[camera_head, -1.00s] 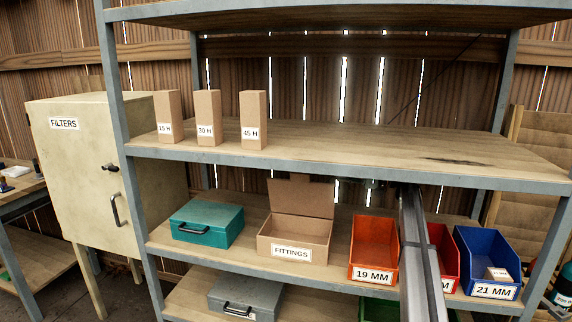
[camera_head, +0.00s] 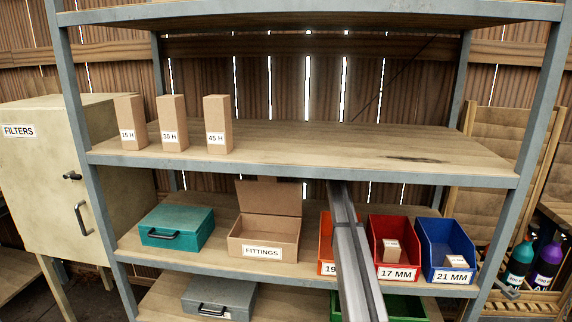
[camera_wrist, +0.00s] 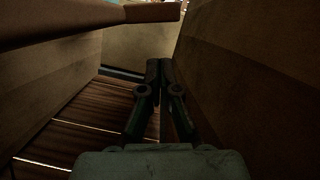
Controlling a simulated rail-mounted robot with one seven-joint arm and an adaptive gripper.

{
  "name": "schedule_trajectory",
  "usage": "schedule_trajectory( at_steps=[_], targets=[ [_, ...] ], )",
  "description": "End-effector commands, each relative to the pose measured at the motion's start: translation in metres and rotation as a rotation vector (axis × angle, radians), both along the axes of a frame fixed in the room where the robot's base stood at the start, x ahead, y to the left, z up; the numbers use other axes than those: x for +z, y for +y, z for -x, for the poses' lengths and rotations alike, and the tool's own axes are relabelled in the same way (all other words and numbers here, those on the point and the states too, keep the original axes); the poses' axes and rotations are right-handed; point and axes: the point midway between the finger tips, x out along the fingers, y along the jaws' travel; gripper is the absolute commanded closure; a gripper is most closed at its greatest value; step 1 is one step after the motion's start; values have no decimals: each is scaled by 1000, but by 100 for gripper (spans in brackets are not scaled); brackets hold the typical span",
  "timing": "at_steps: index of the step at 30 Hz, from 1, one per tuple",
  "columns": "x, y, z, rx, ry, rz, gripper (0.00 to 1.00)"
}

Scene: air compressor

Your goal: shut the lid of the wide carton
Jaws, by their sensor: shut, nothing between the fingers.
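In the head view my gripper is not clearly seen. My grey arm crosses in front of the orange bin, right of the carton, and reaches back under the upper shelf.
A teal case (camera_head: 177,228) stands left of the carton. An orange bin (camera_head: 326,232), a red bin (camera_head: 394,248) and a blue bin (camera_head: 446,250) stand to its right. The upper shelf (camera_head: 330,150) runs overhead. A slatted wall (camera_wrist: 75,125) with light gaps shows in the wrist view.

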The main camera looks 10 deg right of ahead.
Motion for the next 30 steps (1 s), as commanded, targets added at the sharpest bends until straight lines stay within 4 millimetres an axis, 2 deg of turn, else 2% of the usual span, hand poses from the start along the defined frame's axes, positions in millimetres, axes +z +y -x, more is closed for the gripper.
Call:
schedule_trajectory(
  at_steps=[1,6,23,26,30],
  targets=[
    [-2,2,13,-1,1,1,100],
    [-7,7,26,-1,0,1,100],
    [-10,11,30,0,-4,1,100],
    [-11,19,32,4,-15,6,100],
    [-14,42,38,17,-55,21,100]
  ],
)
